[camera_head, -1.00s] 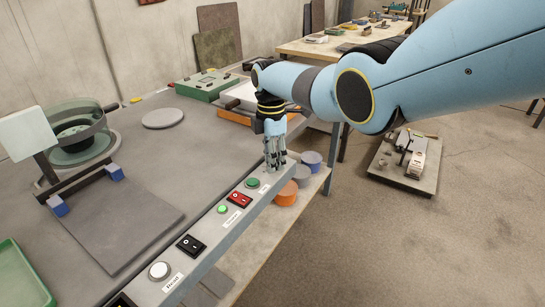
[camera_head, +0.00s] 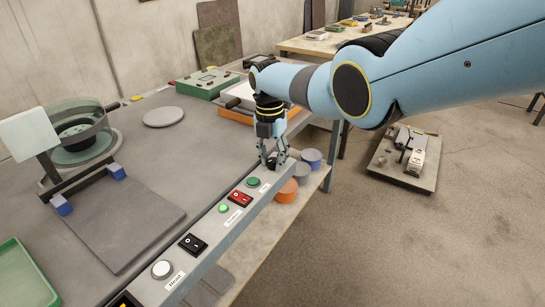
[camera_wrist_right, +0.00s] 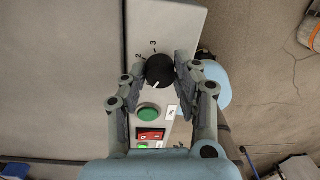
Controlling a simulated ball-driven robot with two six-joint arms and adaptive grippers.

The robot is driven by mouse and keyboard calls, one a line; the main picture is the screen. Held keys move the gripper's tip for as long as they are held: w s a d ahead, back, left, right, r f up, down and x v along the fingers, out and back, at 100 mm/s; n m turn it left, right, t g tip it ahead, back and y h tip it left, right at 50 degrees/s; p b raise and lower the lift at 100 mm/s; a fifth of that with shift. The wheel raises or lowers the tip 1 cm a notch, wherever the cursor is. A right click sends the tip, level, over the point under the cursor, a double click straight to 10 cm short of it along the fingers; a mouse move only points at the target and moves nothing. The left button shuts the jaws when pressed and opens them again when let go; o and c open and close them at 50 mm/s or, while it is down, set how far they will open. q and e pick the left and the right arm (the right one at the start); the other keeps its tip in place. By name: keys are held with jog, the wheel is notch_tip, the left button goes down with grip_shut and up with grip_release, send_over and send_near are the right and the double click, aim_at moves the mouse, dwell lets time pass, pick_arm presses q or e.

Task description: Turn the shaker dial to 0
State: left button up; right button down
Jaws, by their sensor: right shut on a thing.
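The shaker dial (camera_wrist_right: 160,71) is a round black knob with a white pointer mark, at the end of the control strip. In the right wrist view its mark points down and slightly left, and the digits 2 and 3 show above it. My right gripper (camera_wrist_right: 160,74) has its fingers on both sides of the dial, shut on it. In the head view the right gripper (camera_head: 275,161) points down at the far end of the strip, its fingers partly hiding the dial. My left gripper is not in view.
The control strip (camera_head: 215,243) along the bench edge carries a green button (camera_head: 253,182), a red switch (camera_head: 240,199), a black switch (camera_head: 193,244) and a white button (camera_head: 162,270). A glass-walled bowl (camera_head: 88,145) stands at left. Orange and grey round pieces lie below the strip.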

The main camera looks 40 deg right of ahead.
aim_at(270, 159)
dwell(0.4)
jog(key=c, duration=1.3)
grip_release()
jog(key=shift+o, duration=0.2)
jog(key=shift+r, duration=0.15)
notch_tip(270, 159, up, 12)
jog(key=shift+w+a, duration=0.15)
jog(key=shift+w, duration=0.1)
jog(key=shift+f, duration=0.2)
